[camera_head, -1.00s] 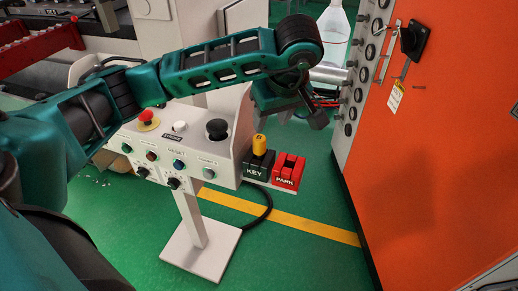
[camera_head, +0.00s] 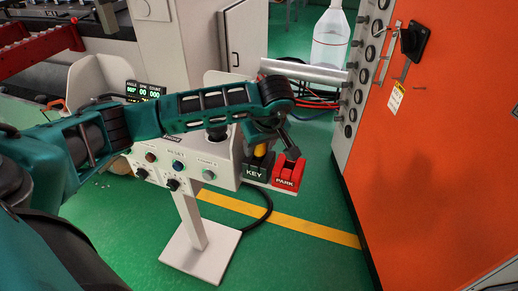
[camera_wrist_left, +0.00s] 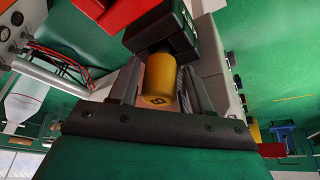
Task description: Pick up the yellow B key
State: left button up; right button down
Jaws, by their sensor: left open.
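The yellow B key (camera_head: 260,150) stands upright in the black KEY holder (camera_head: 256,173) at the right end of the control stand. In the left wrist view the yellow key (camera_wrist_left: 160,72) shows a dark B on its end. My left gripper (camera_head: 268,150) is above the holder and partly hides the key. In the left wrist view my left gripper (camera_wrist_left: 160,80) is open, with one finger on each side of the key. I cannot tell whether a finger touches it. My right gripper is not in view.
A red PARK holder (camera_head: 287,174) sits right beside the KEY holder. The grey control panel (camera_head: 222,176) carries several buttons and knobs. An orange cabinet (camera_head: 440,170) stands to the right. A clear bottle (camera_head: 330,40) is behind. Green floor is free in front.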

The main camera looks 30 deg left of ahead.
pick_arm(q)
jog(key=c, duration=0.8)
jog(key=shift+r, duration=0.15)
notch_tip(320, 180, up, 19)
jog(key=shift+p, duration=0.95)
jog(key=shift+r+p, duration=0.4)
jog(key=shift+r, duration=0.35)
notch_tip(320, 180, up, 5)
jog(key=p, duration=0.4)
jog(key=shift+f, duration=0.1)
jog(key=shift+f, duration=0.1)
